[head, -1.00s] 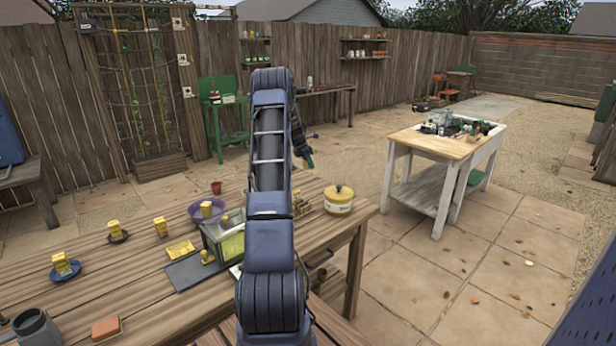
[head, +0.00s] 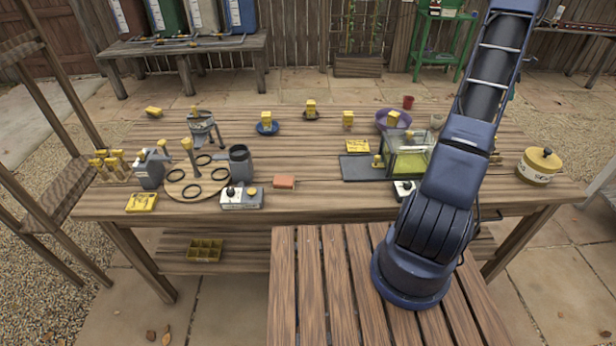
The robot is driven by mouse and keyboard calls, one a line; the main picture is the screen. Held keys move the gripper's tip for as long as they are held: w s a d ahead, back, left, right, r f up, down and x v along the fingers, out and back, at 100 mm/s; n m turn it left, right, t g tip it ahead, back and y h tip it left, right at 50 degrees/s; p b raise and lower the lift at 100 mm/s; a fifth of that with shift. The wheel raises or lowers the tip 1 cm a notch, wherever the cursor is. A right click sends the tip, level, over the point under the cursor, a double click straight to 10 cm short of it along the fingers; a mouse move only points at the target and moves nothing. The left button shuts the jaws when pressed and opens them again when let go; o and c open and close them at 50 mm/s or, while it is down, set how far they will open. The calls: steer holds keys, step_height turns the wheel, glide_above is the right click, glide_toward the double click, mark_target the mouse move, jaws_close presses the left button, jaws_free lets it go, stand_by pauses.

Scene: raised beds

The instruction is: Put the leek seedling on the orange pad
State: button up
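A small flat orange-brown block (head: 284,182) lies near the front middle of the wooden table; it is the only orange piece I see, and I cannot tell whether it is the orange pad. I cannot make out a leek seedling in the head view. My arm rises from the lower right and runs out of the top of the picture. My gripper is not in view, so its state and any load are hidden.
The table (head: 225,232) also holds a round wooden board (head: 180,190) with dark rings, a grey cup (head: 240,162), a blue saucer (head: 268,131), a purple bowl (head: 381,119), a clear box (head: 412,163) and a yellow canister (head: 539,166).

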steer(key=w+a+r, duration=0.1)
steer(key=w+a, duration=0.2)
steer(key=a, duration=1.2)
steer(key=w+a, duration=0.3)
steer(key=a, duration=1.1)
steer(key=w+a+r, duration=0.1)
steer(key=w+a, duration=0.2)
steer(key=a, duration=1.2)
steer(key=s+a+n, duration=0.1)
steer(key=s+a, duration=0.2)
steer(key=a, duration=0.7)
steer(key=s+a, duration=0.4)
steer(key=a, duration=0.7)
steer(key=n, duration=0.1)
glide_above(288, 180)
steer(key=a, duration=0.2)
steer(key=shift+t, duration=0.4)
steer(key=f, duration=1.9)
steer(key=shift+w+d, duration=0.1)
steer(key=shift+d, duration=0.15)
